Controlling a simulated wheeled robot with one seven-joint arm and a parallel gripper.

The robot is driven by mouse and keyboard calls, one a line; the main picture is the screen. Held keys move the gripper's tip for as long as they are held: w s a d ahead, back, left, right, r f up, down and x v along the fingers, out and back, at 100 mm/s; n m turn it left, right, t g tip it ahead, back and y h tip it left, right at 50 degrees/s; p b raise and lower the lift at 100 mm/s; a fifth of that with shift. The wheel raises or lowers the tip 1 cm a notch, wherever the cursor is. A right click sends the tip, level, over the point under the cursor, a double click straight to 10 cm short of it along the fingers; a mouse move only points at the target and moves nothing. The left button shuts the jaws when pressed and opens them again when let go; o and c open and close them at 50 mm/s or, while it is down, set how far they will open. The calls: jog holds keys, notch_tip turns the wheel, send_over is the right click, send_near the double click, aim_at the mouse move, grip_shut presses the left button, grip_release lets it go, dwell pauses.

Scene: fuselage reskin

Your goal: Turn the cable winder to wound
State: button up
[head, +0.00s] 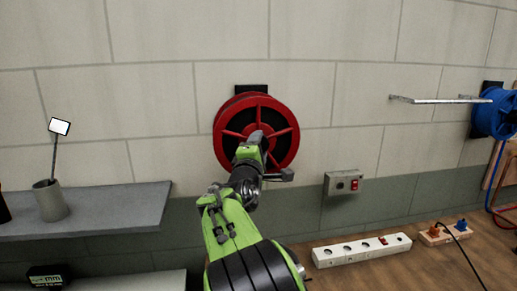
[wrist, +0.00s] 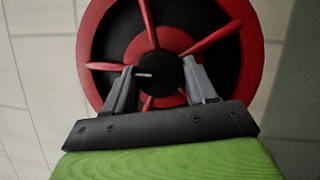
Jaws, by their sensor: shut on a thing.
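The cable winder (head: 284,151) is a red spoked reel with a black inside, mounted on the wall near the middle of the head view. It also fills the top of the wrist view (wrist: 92,58). My gripper (head: 257,138) reaches its front at the hub. In the wrist view my gripper (wrist: 159,80) has its two grey fingers on either side of the black round hub knob (wrist: 160,70), shut on it. A short pale mark shows on the knob. The arm hides the lower part of the reel in the head view.
A grey switch box (head: 343,184) with a red switch is on the wall at right. A white power strip (head: 362,249) and a wooden socket block (head: 444,233) lie on the bench below. A blue reel (head: 494,113) hangs far right. A grey shelf (head: 120,209) with a cup (head: 50,200) is at left.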

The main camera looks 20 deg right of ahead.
jog(key=shift+f, duration=0.1)
jog(key=o, duration=1)
jog(key=shift+o, duration=0.2)
jog(key=b+v, duration=0.3)
jog(key=v, duration=1.2)
jog(key=shift+s, duration=0.35)
jog(key=shift+a, duration=0.15)
